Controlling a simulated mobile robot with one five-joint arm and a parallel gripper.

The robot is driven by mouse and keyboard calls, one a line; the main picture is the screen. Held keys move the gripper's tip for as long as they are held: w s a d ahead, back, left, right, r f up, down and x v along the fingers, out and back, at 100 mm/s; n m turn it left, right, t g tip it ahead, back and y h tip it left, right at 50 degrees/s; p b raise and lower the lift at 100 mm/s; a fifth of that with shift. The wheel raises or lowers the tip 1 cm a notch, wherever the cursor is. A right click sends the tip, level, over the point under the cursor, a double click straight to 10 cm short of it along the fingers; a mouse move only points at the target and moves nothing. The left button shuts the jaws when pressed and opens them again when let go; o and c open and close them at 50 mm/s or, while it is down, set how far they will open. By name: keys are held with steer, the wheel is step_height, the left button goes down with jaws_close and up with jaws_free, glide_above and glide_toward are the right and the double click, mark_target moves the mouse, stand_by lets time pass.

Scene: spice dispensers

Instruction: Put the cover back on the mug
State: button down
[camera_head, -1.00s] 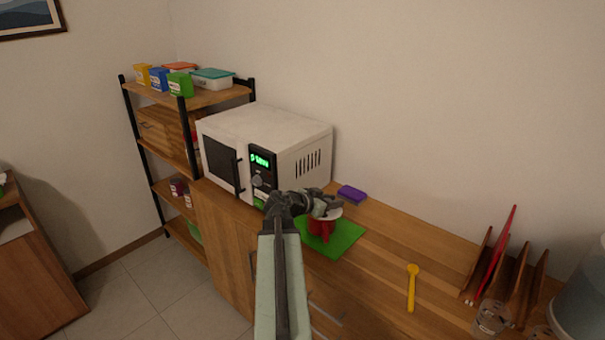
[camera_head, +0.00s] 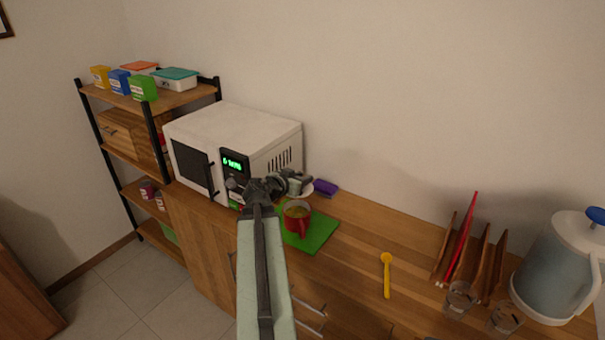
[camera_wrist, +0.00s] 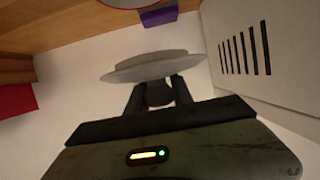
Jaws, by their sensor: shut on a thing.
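The red mug (camera_head: 304,227) stands upright on a green mat (camera_head: 323,235) on the counter in the head view. Its top is uncovered and a yellowish-brown content shows inside. My gripper (camera_head: 303,185) is behind the mug, beside the microwave's right side. It is shut on the white round cover (camera_head: 326,188), which shows partly past the fingers. In the wrist view the cover (camera_wrist: 152,66) is a pale disc, slightly tilted, at the fingertips of my gripper (camera_wrist: 156,88). The cover is apart from the mug.
The white microwave (camera_head: 240,135) stands close left of my gripper. A purple sponge (camera_head: 326,188) lies just behind the cover. A yellow spoon (camera_head: 386,275), a wooden rack (camera_head: 480,250), glasses (camera_head: 458,300) and a pitcher (camera_head: 555,265) are to the right. The counter between mat and spoon is clear.

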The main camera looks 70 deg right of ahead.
step_height(320, 180, down, 8)
steer(key=b, duration=0.7)
steer(key=shift+r, duration=0.25)
steer(key=shift+w, duration=0.15)
steer(key=shift+f+b, duration=0.5)
steer(key=shift+b, duration=0.05)
stand_by(1.0)
stand_by(0.3)
steer(key=c, duration=1)
jaws_free()
steer(key=shift+c, duration=0.2)
